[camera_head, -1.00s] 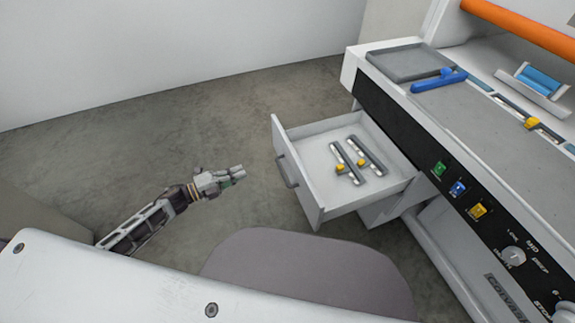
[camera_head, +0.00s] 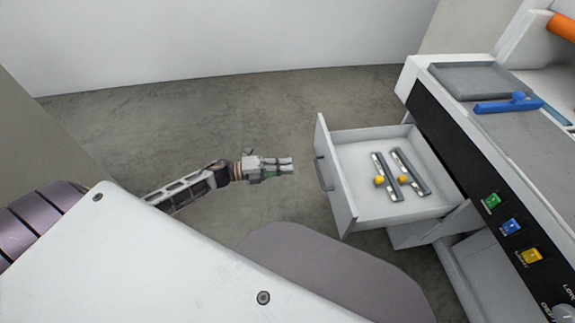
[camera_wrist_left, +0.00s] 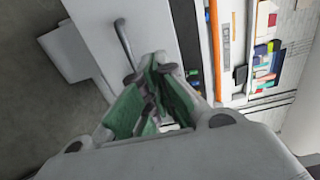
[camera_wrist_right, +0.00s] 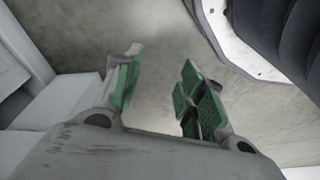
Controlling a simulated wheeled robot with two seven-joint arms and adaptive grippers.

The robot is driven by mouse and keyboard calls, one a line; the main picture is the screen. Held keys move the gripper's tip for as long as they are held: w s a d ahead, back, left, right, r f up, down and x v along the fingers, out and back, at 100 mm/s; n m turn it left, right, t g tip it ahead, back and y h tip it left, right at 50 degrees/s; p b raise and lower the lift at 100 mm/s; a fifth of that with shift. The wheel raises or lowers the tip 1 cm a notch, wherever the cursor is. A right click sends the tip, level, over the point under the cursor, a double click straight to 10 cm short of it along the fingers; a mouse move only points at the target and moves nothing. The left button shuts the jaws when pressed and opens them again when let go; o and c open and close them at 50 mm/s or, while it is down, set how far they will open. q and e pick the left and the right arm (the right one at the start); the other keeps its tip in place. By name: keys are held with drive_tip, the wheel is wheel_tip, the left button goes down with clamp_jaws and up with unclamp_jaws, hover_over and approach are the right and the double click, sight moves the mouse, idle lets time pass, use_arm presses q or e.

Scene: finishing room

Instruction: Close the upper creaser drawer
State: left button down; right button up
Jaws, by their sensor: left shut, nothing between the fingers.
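The upper creaser drawer (camera_head: 345,190) is pulled out from the white machine (camera_head: 420,75), with its front panel and grey bar handle (camera_head: 323,173) facing left. My left gripper (camera_head: 293,166) is shut and empty, pointing at the front panel just left of the handle, with a small gap between. In the left wrist view, the shut fingers (camera_wrist_left: 154,64) are in front of a white panel with the handle (camera_wrist_left: 124,45). My right gripper (camera_wrist_right: 158,72) is open and empty in the right wrist view, over bare floor; it is outside the head view.
A blue-handled tool (camera_head: 508,104) and a grey tray (camera_head: 480,80) are on the machine top. A grey-mauve rounded shape (camera_head: 330,280) is below the drawer. The floor (camera_head: 200,125) left of the drawer is clear.

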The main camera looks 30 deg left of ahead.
use_arm(q)
drive_tip(key=d, duration=0.2)
approach(330, 161)
drive_tip(key=x, duration=0.3)
drive_tip(key=shift+b+x, duration=0.55)
drive_tip(key=shift+x, duration=1.25)
drive_tip(key=shift+d+r, duration=0.1)
drive_tip(key=shift+d, duration=0.15)
use_arm(e)
drive_tip(key=r, duration=0.2)
drive_tip(key=a+r, duration=0.1)
drive_tip(key=r, duration=0.1)
drive_tip(key=shift+w+r, duration=0.1)
use_arm(q)
drive_tip(key=shift+w, duration=0.1)
